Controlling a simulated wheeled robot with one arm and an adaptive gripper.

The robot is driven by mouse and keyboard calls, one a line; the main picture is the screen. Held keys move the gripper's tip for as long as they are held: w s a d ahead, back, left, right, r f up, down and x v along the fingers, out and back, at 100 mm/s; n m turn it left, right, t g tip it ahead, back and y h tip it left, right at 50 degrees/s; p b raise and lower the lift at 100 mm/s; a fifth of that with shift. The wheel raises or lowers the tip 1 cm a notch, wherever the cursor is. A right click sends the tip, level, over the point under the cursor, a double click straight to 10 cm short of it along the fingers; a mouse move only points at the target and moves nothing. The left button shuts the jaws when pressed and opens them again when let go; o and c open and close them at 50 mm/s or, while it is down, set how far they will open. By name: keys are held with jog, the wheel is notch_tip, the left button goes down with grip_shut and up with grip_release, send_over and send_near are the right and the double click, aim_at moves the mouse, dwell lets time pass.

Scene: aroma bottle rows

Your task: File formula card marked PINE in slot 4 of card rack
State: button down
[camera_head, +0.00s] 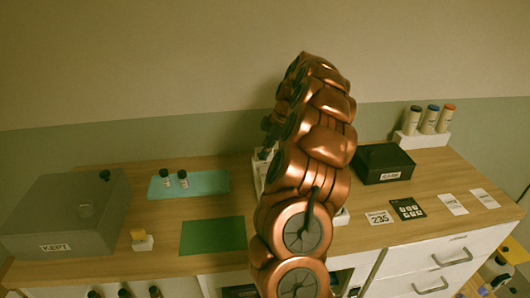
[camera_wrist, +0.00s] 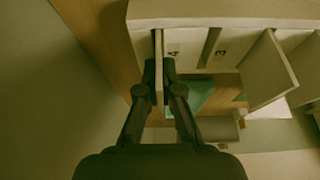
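My gripper (camera_wrist: 164,84) shows in the wrist view with its two dark fingers closed on a thin pale card (camera_wrist: 158,48), seen edge-on. Its marking cannot be read from here. The card's far end is at the white card rack (camera_wrist: 188,45), right beside the label 4; I cannot tell how deep it sits in a slot. A dark slot gap lies between labels 4 and 3. Another pale panel or card (camera_wrist: 266,72) juts out past label 3. In the head view my copper arm hides the gripper and most of the rack (camera_head: 341,217).
A grey KEPT box (camera_head: 60,225), teal mat (camera_head: 215,182) with two small bottles and green mat (camera_head: 212,236) lie left of my arm. A black box (camera_head: 384,163), flat cards (camera_head: 408,209) and a white stand (camera_head: 425,140) with three tubes are right.

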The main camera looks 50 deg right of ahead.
jog(key=c, duration=1.3)
grip_release()
jog(key=shift+r+p, duration=0.15)
jog(key=shift+p, duration=0.15)
jog(key=shift+b+v, duration=0.7)
jog(key=shift+v, duration=0.8)
jog(key=shift+p+v, duration=0.4)
jog(key=shift+v, duration=4.05)
jog(key=shift+d, duration=0.1)
